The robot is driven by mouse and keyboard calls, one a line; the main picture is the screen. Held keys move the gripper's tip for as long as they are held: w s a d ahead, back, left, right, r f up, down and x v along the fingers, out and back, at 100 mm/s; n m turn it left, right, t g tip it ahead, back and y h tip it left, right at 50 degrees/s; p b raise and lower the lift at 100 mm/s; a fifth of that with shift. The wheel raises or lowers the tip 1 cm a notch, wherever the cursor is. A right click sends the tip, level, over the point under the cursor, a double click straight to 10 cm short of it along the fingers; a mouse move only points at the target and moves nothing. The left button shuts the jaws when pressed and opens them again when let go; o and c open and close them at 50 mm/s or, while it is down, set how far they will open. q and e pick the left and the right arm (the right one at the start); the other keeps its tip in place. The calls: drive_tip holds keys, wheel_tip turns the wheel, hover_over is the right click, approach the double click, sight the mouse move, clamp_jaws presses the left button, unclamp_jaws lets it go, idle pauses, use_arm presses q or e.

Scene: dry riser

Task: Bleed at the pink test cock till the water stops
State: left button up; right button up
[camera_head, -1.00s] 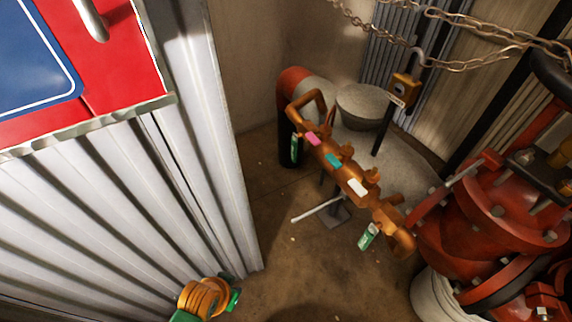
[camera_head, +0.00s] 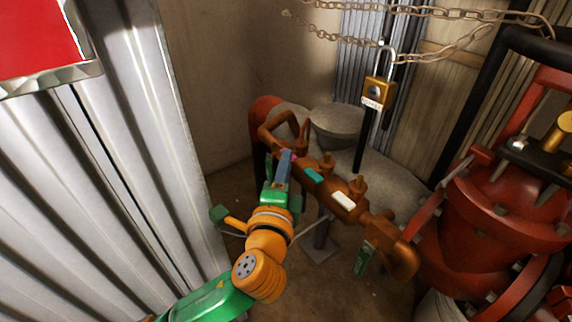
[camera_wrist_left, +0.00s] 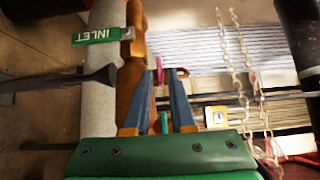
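The copper-brown valve assembly (camera_head: 325,180) slants across the middle of the head view. It carries small test cocks marked pink, teal (camera_head: 314,176) and white (camera_head: 343,200). My left gripper (camera_head: 287,156) is at the pink-marked test cock (camera_head: 294,157), and its fingers hide most of that cock. In the left wrist view the two blue-grey fingers (camera_wrist_left: 162,75) stand apart, with pink (camera_wrist_left: 158,68) between and just beside the tips. I cannot tell whether they touch it. No flowing water is visible. My right gripper is not in view.
A green INLET tag (camera_wrist_left: 100,36) hangs on the assembly, and another green tag (camera_head: 363,258) at its lower right end. A brass padlock (camera_head: 379,93) and chains (camera_head: 440,12) hang behind. Large red valves (camera_head: 510,210) stand right; a corrugated metal panel (camera_head: 130,150) stands left.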

use_arm(q)
drive_tip(key=shift+w+d, duration=0.1)
drive_tip(key=shift+w, duration=0.6)
clamp_jaws()
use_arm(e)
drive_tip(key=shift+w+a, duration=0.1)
